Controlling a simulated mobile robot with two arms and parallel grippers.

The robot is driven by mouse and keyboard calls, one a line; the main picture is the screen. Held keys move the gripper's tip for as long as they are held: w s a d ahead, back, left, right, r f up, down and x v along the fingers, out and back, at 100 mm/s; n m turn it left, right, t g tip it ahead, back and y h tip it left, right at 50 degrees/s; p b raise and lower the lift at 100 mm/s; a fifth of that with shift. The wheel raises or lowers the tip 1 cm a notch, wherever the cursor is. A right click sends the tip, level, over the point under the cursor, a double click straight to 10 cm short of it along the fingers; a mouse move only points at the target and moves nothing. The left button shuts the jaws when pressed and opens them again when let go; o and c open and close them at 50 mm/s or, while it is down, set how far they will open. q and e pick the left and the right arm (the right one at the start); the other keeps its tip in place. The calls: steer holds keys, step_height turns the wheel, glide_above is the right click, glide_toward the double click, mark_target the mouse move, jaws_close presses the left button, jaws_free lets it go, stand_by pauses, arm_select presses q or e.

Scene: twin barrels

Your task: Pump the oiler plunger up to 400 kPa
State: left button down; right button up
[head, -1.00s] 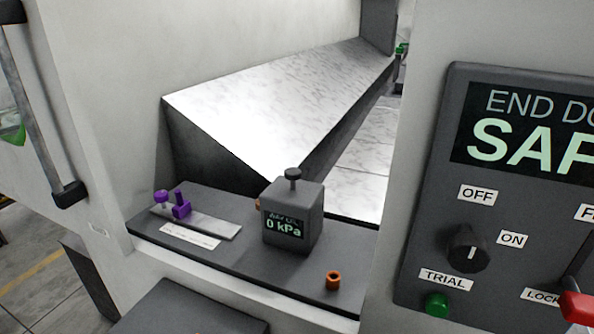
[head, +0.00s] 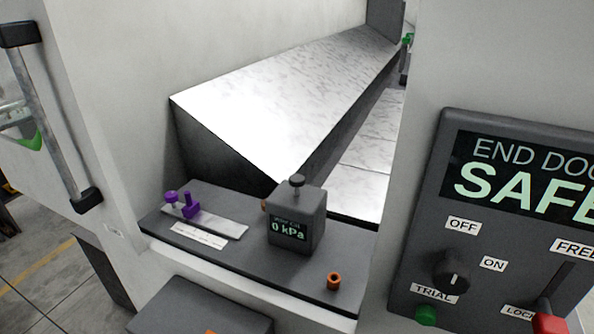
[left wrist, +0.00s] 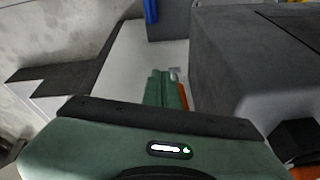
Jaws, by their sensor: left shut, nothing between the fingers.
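The oiler (head: 297,218) is a dark grey box on a dark shelf (head: 332,258), with a black plunger knob (head: 297,181) standing up on its top. Its small screen (head: 288,230) reads 0 kPa. No gripper is at the plunger. My left gripper (left wrist: 168,76) shows in the left wrist view, its green fingers shut and empty, with a bit of orange beside them. The oiler cannot be made out in that view. My right gripper is in neither view.
Purple parts (head: 187,208) sit on a light plate left of the oiler; an orange ring (head: 334,281) lies to its right. A control panel (head: 500,215) reading SAFE is at right. A wall handle (head: 50,125) is at left. A sloped pale slab (head: 275,100) rises behind.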

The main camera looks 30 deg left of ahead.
arm_select(q)
step_height(320, 180, up, 11)
steer(key=w+a+t+p, duration=0.1)
steer(key=w+t, duration=0.1)
steer(key=w+a+r+m+t+y, duration=0.15)
steer(key=w+r+m+t, duration=0.9)
steer(key=w+r, duration=1.25)
steer(key=w+d+r+m+g+h, duration=0.1)
steer(key=w+d+r+m+h, duration=0.1)
steer(key=d+r+m+h, duration=0.5)
steer(key=w+d+r+m+h, duration=0.1)
steer(key=w+r+m+h, duration=0.25)
steer(key=m, duration=0.75)
steer(key=w+d+r+m+g+h, duration=0.1)
steer(key=w+d+r+m+h, duration=0.1)
steer(key=d+r+m+h, duration=0.6)
steer(key=w+a+f+m+g+y, duration=0.1)
steer(key=a+m+y, duration=0.2)
steer(key=a, duration=0.6)
steer(key=w+a+f+m+g+y, duration=0.2)
steer(key=a+m+y, duration=0.2)
steer(key=a, duration=0.5)
steer(key=w+a+f+m+g+y, duration=0.2)
steer(key=a+m+y, duration=0.1)
steer(key=a+y, duration=0.3)
steer(key=a, duration=0.2)
steer(key=shift+a+y, duration=0.4)
